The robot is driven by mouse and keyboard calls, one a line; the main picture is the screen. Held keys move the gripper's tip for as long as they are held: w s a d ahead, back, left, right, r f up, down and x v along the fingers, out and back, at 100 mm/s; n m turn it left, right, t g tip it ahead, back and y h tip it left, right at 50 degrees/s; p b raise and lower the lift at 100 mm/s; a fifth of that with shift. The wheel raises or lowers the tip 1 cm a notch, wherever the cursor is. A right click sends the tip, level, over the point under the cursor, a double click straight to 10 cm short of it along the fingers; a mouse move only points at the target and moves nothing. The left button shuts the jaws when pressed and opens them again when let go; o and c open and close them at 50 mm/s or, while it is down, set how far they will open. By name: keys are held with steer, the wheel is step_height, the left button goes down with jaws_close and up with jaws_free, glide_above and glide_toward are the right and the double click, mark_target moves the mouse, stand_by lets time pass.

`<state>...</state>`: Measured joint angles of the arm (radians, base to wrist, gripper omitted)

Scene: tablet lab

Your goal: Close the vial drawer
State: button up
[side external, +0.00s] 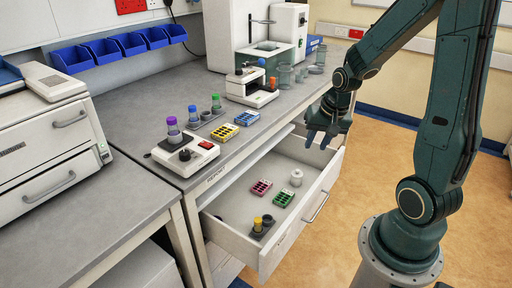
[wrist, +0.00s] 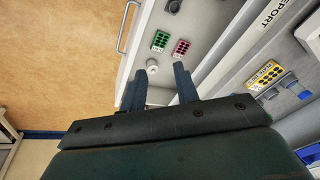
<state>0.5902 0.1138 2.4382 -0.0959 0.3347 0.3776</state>
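The vial drawer (side external: 238,205) is pulled well out from under the grey bench. Its white front (side external: 298,228) has a bar handle (side external: 316,207) on the outside. Inside are a pink block (side external: 261,187), a green block (side external: 284,197), a small white round piece (side external: 296,177) and a dark holder with a yellow-capped vial (side external: 267,221). My gripper (side external: 320,140) is above the drawer's far end, apart from the handle. In the wrist view its two fingers (wrist: 160,85) are spread with nothing between them. The handle (wrist: 126,27) shows beyond the fingers, to the upper left.
A grey cabinet (side external: 45,140) stands at left. The tan floor (side external: 350,215) in front of the drawer is clear.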

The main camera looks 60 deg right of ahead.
steer(key=s+d+f+m, duration=0.2)
steer(key=d+f+m, duration=0.25)
steer(key=f, duration=0.35)
steer(key=m, duration=0.3)
glide_above(325, 200)
steer(key=s+a, duration=0.3)
step_height(325, 200, down, 8)
steer(key=shift+d+r+g+y, duration=0.2)
steer(key=shift+r+g+y, duration=0.05)
steer(key=shift+g+y, duration=0.15)
steer(key=shift+f, duration=0.1)
steer(key=shift+w+f, duration=0.4)
steer(key=shift+f, duration=1.8)
steer(key=shift+w+f, duration=0.45)
steer(key=shift+f, duration=1.8)
steer(key=shift+w+f, duration=0.4)
steer(key=shift+f, duration=1.8)
steer(key=shift+c, duration=0.4)
jaws_close()
